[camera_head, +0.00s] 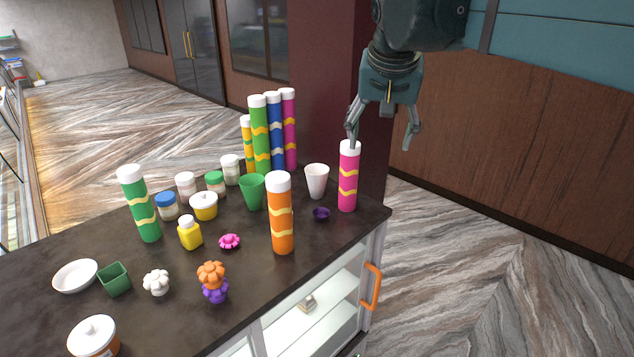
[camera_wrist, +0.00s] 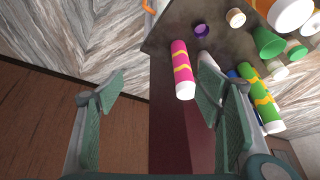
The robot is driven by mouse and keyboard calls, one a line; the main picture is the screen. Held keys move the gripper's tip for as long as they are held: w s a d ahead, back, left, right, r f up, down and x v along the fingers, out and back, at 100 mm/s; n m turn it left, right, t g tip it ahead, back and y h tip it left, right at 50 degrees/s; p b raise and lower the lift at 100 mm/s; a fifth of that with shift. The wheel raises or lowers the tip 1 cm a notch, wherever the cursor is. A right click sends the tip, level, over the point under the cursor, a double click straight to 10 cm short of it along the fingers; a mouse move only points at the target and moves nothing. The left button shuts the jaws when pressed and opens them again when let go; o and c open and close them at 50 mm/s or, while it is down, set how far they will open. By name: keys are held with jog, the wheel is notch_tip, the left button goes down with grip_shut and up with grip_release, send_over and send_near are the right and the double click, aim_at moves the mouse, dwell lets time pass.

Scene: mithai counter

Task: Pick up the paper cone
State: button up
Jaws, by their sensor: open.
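A white tapered paper cup (camera_head: 317,178) stands upright near the far right of the counter, open end up. It is the likeliest paper cone; a green tapered cup (camera_head: 251,193) stands to its left. In the wrist view the white cup (camera_wrist: 203,57) is partly hidden behind a finger, and the green cup (camera_wrist: 268,42) shows at right. My gripper (camera_head: 382,140) is open and empty, fingers down, above and to the right of the white cup. Its left finger overlaps the top of a pink tube (camera_head: 348,182) in the picture; contact cannot be told.
The pink tube stands right beside the white cup, with a small purple dish (camera_head: 321,214) in front. An orange tube (camera_head: 281,215) stands at front left. Several tall tubes, including a green one (camera_head: 259,135), stand behind. The dark counter's (camera_head: 345,232) right edge is close.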

jog(key=w+a+f+m, duration=0.1)
jog(key=w+a, duration=0.3)
jog(key=w, duration=0.3)
jog(key=w+a+f, duration=0.1)
jog(key=w+a, duration=0.2)
jog(key=w, duration=0.3)
jog(key=m+g+h, duration=0.1)
jog(key=m, duration=0.1)
send_over(317, 176)
jog(key=w+a, duration=0.1)
notch_tip(317, 176, down, 17)
jog(key=shift+w+a, duration=0.1)
jog(key=shift+f, duration=0.15)
jog(key=shift+x, duration=1.3)
jog(key=shift+p+x, duration=0.55)
jog(key=shift+x, duration=2.05)
